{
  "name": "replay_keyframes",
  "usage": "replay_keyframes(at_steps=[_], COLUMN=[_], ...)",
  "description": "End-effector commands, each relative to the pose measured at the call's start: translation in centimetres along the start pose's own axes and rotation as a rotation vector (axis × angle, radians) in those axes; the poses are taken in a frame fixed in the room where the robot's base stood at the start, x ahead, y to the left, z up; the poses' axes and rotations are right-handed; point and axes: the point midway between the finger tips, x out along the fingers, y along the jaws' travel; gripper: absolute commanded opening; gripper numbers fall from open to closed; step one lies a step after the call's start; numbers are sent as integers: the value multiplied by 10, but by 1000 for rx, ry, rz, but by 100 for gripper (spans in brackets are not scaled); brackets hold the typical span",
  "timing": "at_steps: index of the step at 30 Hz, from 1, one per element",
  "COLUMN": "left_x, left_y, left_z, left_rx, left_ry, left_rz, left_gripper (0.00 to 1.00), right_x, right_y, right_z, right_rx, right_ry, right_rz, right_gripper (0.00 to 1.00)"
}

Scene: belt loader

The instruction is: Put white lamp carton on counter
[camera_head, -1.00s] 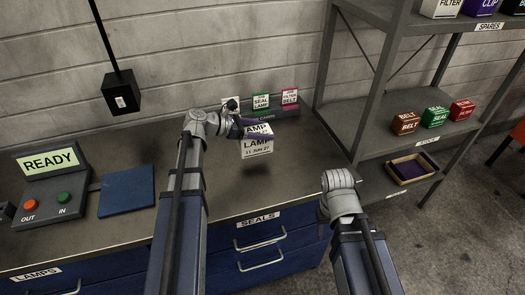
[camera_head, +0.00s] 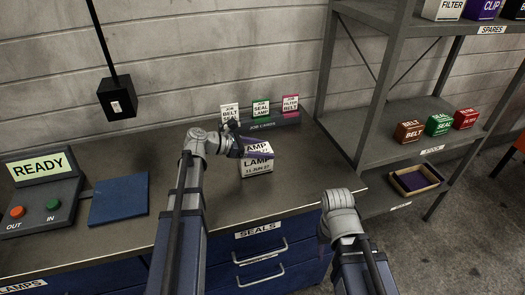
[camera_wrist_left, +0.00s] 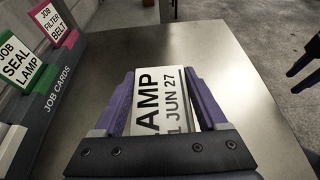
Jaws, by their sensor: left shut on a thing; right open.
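The white lamp carton (camera_head: 257,161) is at the right part of the grey counter (camera_head: 205,238), with its LAMP label and date facing the head camera. My left gripper (camera_head: 243,146) is shut on the carton from above. In the left wrist view the carton (camera_wrist_left: 162,98) sits between the two purple fingers of my left gripper (camera_wrist_left: 163,105). Its base appears at or very near the counter top; a small gap cannot be ruled out. My right gripper is mostly hidden behind its own wrist (camera_head: 340,205), at the counter's front right.
A job cards rack (camera_head: 275,124) with several cards stands behind the carton. A READY panel (camera_head: 40,190) and a blue pad (camera_head: 118,198) lie at left. A grey shelf (camera_head: 400,140) with small cartons stands at right. The counter right of the carton is clear.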

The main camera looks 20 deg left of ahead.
Motion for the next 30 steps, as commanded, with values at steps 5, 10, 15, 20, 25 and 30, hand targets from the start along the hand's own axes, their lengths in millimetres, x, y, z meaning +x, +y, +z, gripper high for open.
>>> replay_keyframes(at_steps=[5, 10, 15, 20, 25, 30], left_x=[1, 1, 1, -1, -28, -65], left_y=[0, 0, 0, 0, 0, 0], left_z=[-3, -3, -3, 2, 4, 4], left_rx=[0, 0, 0, 0, -2, -2], left_ry=[0, 0, 0, 0, 0, 0], left_rz=[0, 0, 0, 0, 3, 4], left_gripper=[79, 98, 100, 100, 100, 100], right_x=[3, 3, 3, -2, -14, -28], right_y=[0, 0, 0, 0, 1, 3], right_z=[0, 0, 0, 0, 1, 2], right_rx=[0, 0, 0, 0, 0, 0], right_ry=[0, 0, 0, 0, 0, 0], right_rz=[0, 0, 0, 0, 0, 0], right_gripper=[50, 50, 50, 50, 50, 50])
